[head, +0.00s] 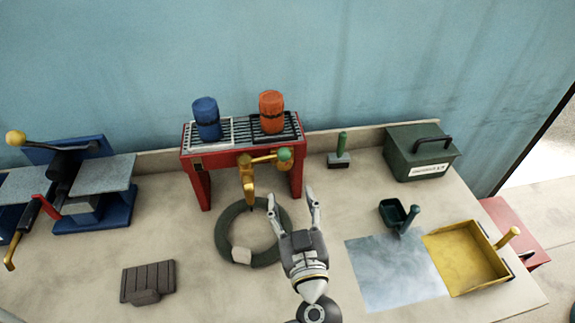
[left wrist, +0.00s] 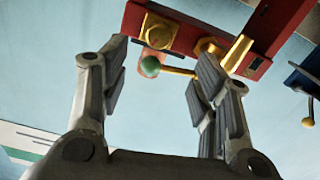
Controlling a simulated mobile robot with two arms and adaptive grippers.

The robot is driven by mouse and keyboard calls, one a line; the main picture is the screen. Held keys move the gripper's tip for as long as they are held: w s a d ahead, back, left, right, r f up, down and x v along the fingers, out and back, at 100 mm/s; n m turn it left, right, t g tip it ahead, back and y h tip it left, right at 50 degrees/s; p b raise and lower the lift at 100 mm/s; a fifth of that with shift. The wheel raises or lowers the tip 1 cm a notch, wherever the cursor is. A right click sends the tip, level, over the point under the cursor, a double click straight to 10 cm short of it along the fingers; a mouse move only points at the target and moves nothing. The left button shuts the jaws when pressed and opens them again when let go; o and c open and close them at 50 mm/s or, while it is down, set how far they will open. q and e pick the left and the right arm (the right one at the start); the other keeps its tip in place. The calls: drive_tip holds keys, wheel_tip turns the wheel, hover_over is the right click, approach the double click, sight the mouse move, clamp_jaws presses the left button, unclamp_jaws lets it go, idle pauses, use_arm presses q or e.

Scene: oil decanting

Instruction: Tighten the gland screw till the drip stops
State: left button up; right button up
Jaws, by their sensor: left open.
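A brass tap (head: 247,182) hangs on the front of the red stand (head: 203,186), with a brass lever ending in a green knob (head: 284,154). A round brass fitting (head: 284,165) sits just below the knob; I cannot tell if it is the gland screw. In the left wrist view, the green knob (left wrist: 150,66) and a square-based brass fitting (left wrist: 159,33) show between the fingers. My left gripper (head: 291,197) is open and empty, in front of and right of the tap, fingers pointing at the stand. No drip can be made out. My right gripper is not in view.
Blue (head: 206,118) and orange (head: 271,112) canisters stand on the stand's rack. A green box (head: 420,155), green scoop (head: 395,214) and yellow tray (head: 470,262) are right; a blue press-like device (head: 95,212) is left.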

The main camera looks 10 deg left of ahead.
sight(285, 166)
use_arm(q)
drive_tip(key=p+x, duration=0.4)
drive_tip(key=x, duration=0.5)
drive_tip(key=shift+r, duration=0.15)
drive_tip(key=shift+w, duration=0.5)
drive_tip(key=shift+a+f, duration=0.1)
drive_tip(key=shift+f, duration=0.1)
drive_tip(key=c, duration=1)
drive_tip(key=shift+f, duration=0.1)
drive_tip(key=shift+c, duration=0.2)
drive_tip(key=shift+m+b, duration=0.7)
drive_tip(key=shift+b, duration=0.05)
drive_tip(key=shift+m+b, duration=0.45)
drive_tip(key=shift+m, duration=0.35)
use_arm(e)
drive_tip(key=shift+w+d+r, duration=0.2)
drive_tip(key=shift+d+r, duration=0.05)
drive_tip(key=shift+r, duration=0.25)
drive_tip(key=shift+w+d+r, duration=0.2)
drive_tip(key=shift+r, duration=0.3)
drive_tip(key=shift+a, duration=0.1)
